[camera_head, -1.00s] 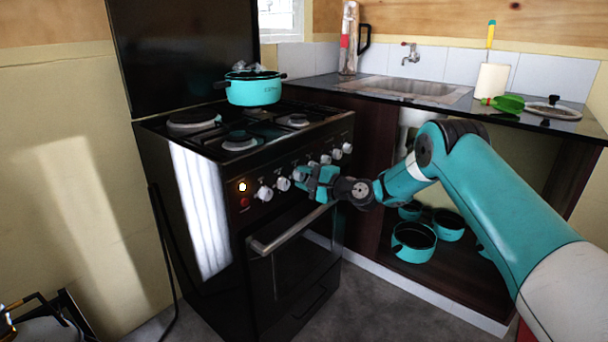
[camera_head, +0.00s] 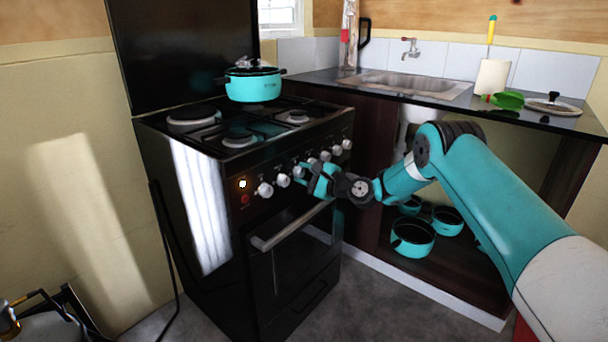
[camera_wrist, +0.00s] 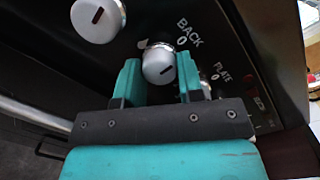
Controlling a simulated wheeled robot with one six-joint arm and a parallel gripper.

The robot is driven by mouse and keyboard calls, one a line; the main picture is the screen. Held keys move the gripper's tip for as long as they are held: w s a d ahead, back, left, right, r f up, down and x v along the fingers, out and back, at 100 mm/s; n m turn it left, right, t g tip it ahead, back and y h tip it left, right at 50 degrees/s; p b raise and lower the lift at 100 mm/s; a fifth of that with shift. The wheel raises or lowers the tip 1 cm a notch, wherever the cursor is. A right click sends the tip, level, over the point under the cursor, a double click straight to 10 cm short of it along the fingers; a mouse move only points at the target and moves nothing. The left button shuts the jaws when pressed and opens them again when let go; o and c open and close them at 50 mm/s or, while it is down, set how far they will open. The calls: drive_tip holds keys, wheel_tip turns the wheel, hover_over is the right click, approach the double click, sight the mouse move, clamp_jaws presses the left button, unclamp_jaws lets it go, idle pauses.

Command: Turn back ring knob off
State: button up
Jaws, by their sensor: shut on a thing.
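The back ring knob (camera_wrist: 158,66) is white and round with a dark mark, under the printed word BACK in the wrist view. My gripper (camera_wrist: 160,80) has its two teal fingers on either side of this knob and is shut on it. In the head view my gripper (camera_head: 312,180) is at the front panel of the black stove (camera_head: 225,270), and it hides the knob it holds. Other white knobs (camera_head: 265,189) sit in a row along the panel.
A teal pot (camera_head: 254,88) stands on a back burner. The oven handle (camera_head: 290,228) juts out below my gripper. Teal pots (camera_head: 413,240) sit on the low shelf to the right.

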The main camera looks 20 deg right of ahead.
drive_tip(key=shift+f, duration=0.2)
drive_tip(key=o, duration=0.9)
drive_tip(key=shift+r, duration=0.1)
drive_tip(key=shift+s, duration=0.1)
drive_tip(key=b+v, duration=0.7)
drive_tip(key=v, duration=1)
drive_tip(key=shift+s+d, duration=0.1)
drive_tip(key=shift+d, duration=0.1)
